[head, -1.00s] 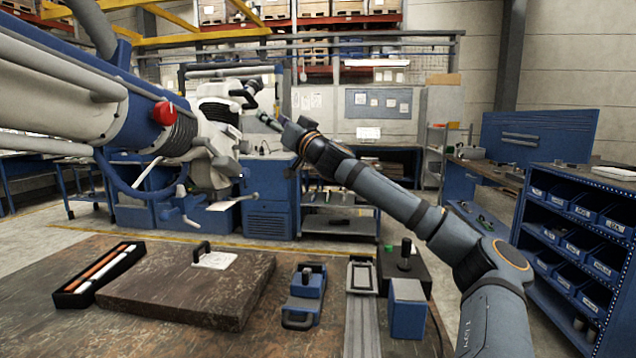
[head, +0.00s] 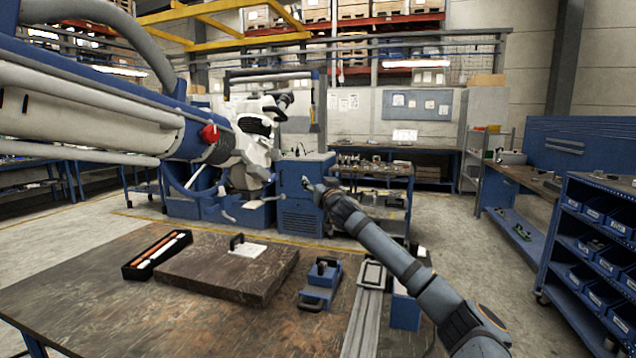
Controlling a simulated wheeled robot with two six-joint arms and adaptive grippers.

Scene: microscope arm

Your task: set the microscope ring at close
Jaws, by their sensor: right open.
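The microscope arm comes in from the upper left as a thick blue and white tube (head: 110,125). It ends in a white head (head: 250,150) with dark eyepieces (head: 284,101) at the top. A dark ribbed collar (head: 222,147) sits between tube and head, beside a red knob (head: 209,133). I cannot tell for sure which part is the task's ring, nor read any setting. My right gripper (head: 312,187) is open, small in the view, below and to the right of the head and apart from it in the picture. My left gripper does not show.
A wooden workbench (head: 120,285) fills the lower front. It bears a brown slab (head: 222,275), a black tray (head: 157,255) of rods, a blue tool (head: 320,284) and a grey rail (head: 366,315). A blue cabinet (head: 300,200) stands behind my gripper. Open floor (head: 475,265) lies to the right.

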